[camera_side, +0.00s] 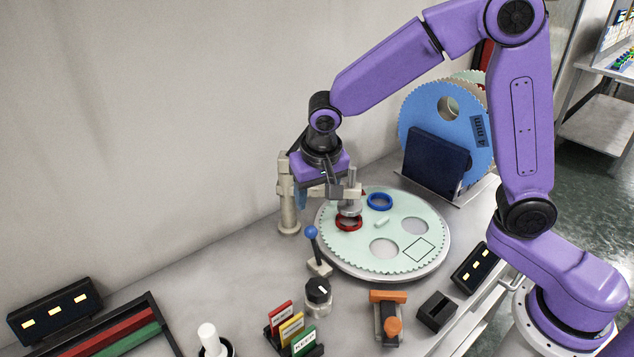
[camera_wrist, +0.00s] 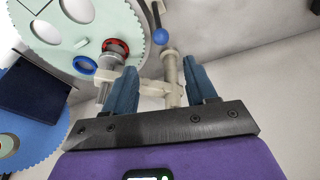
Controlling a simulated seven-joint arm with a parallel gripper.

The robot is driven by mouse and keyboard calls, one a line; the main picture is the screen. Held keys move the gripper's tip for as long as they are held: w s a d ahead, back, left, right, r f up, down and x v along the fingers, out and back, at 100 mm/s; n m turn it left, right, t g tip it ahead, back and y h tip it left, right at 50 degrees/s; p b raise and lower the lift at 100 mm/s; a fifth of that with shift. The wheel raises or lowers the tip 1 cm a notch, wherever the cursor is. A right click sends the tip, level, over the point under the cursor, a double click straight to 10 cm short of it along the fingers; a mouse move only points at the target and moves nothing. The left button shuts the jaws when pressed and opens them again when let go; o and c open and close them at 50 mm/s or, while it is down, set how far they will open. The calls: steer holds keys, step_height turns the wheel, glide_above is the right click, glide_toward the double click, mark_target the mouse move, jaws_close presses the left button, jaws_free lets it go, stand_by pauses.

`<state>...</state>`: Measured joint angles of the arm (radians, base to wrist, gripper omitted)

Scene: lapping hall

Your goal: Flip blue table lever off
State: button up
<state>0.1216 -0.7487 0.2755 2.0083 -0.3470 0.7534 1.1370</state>
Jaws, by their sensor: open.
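The blue table lever (camera_side: 312,234) has a blue ball on a dark stem and a pale base. It stands on the bench in front of the round plate, its stem tilted slightly. In the wrist view its ball (camera_wrist: 160,36) shows beyond the fingertips. My gripper (camera_side: 313,195) is up beside the cream post, above and behind the lever, and apart from it. In the wrist view the blue fingers of my gripper (camera_wrist: 163,78) are spread wide. The cream post and its arm show in the gap between them. Nothing is held.
A cream post (camera_side: 289,205) with an arm reaches over the pale toothed plate (camera_side: 345,250), which carries a red ring (camera_side: 349,223) and a blue ring (camera_side: 380,201).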

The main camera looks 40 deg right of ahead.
steer(key=shift+v, duration=1.55)
steer(key=c, duration=0.5)
steer(key=shift+w+f+m, duration=0.1)
steer(key=shift+w+m, duration=0.2)
steer(key=shift+w, duration=0.05)
steer(key=c, duration=0.5)
steer(key=w+m+g, duration=0.1)
steer(key=w+m, duration=0.1)
steer(key=w+f+m+g, duration=0.1)
steer(key=w+m, duration=0.1)
steer(key=w+m+g, duration=0.1)
steer(key=shift+w+a+f+m+h, duration=0.15)
steer(key=shift+w+f+m+h, duration=0.05)
steer(key=shift+w+m+h, duration=0.2)
jaws_close()
steer(key=m+g+y, duration=0.2)
steer(key=m+g, duration=0.2)
steer(key=m, duration=0.3)
glide_toward(315, 246)
steer(key=shift+w+f, duration=0.5)
steer(key=shift+f, duration=0.4)
steer(key=shift+w+f, duration=0.45)
steer(key=shift+f, duration=0.45)
